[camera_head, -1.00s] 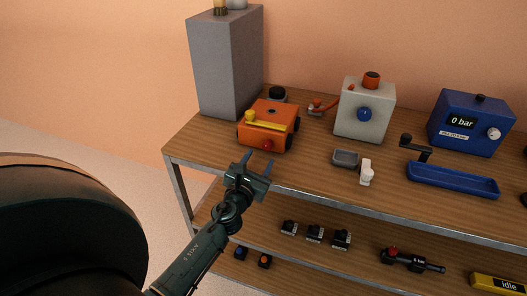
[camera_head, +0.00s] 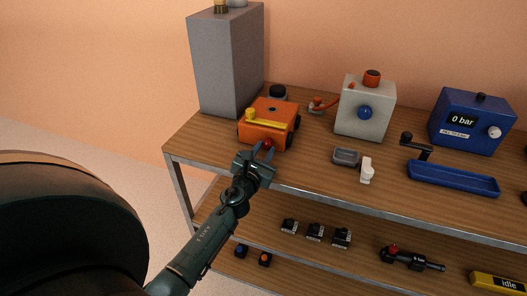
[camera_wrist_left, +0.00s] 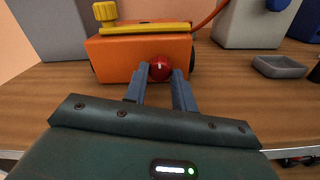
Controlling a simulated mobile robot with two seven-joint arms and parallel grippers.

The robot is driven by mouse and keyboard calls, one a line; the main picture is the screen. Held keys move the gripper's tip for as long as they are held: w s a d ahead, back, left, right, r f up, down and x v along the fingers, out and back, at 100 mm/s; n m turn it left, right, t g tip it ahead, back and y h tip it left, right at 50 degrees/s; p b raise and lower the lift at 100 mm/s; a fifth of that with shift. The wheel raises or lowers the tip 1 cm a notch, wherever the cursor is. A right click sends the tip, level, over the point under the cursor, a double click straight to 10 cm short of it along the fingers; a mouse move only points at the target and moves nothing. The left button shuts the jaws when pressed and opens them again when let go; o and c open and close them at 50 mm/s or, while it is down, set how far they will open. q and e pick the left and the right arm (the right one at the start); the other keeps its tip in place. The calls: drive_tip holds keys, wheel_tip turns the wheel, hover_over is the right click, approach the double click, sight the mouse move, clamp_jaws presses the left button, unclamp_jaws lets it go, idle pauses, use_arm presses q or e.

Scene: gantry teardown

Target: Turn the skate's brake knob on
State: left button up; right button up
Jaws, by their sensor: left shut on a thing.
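The skate is an orange wheeled box (camera_head: 270,112) on the left part of the wooden shelf top, with a yellow bar and a yellow knob (camera_head: 250,114) on it. Its red brake knob (camera_head: 268,143) sits low on the front face. The left wrist view shows the red knob (camera_wrist_left: 160,69) with a small white mark on it. My left gripper (camera_head: 262,152) is at the front face, its two blue-grey fingers (camera_wrist_left: 160,76) on either side of the red knob and closed on it. My right gripper is not in view.
A grey block (camera_head: 222,65) stands behind the skate. To the right are a pale box with a blue knob (camera_head: 364,113), a small grey tray (camera_head: 346,157), a white piece (camera_head: 366,172) and a blue gauge box (camera_head: 470,125). The shelf's front edge lies below my gripper.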

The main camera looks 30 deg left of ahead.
use_arm(q)
drive_tip(key=c, duration=0.3)
drive_tip(key=n, duration=0.3)
drive_tip(key=shift+n+b, duration=0.35)
drive_tip(key=shift+n, duration=0.05)
drive_tip(key=n, duration=0.2)
drive_tip(key=shift+n, duration=0.4)
drive_tip(key=n, duration=0.2)
drive_tip(key=shift+n+b, duration=0.4)
drive_tip(key=n, duration=0.4)
drive_tip(key=shift+n, duration=2.1)
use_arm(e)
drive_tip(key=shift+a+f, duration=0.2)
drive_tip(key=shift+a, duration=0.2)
use_arm(q)
drive_tip(key=shift+n, duration=0.3)
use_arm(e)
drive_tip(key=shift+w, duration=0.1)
